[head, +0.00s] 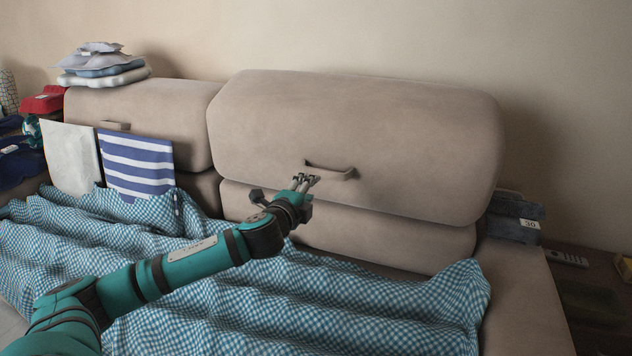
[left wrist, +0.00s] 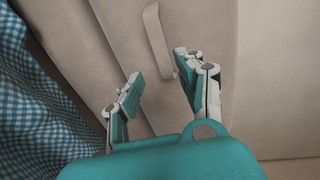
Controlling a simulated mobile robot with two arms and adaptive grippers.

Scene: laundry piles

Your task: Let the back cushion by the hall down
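The large beige back cushion (head: 350,125) on the right stands upright against the wall and has a strap-like handle (head: 330,171) low on its front. A smaller beige back cushion (head: 180,115) stands to its left, with its own handle (head: 115,125). The frames do not show which side the hall is on. My left gripper (head: 305,180) is just in front of the large cushion, by the left end of its handle. In the left wrist view my left gripper (left wrist: 158,75) is open, with the handle (left wrist: 156,40) beyond the fingertips, closer to the right finger. My right gripper is not in view.
A blue checked blanket (head: 380,300) covers the seat. Dark folded fabric (head: 513,220) and a remote (head: 566,258) lie at the right.

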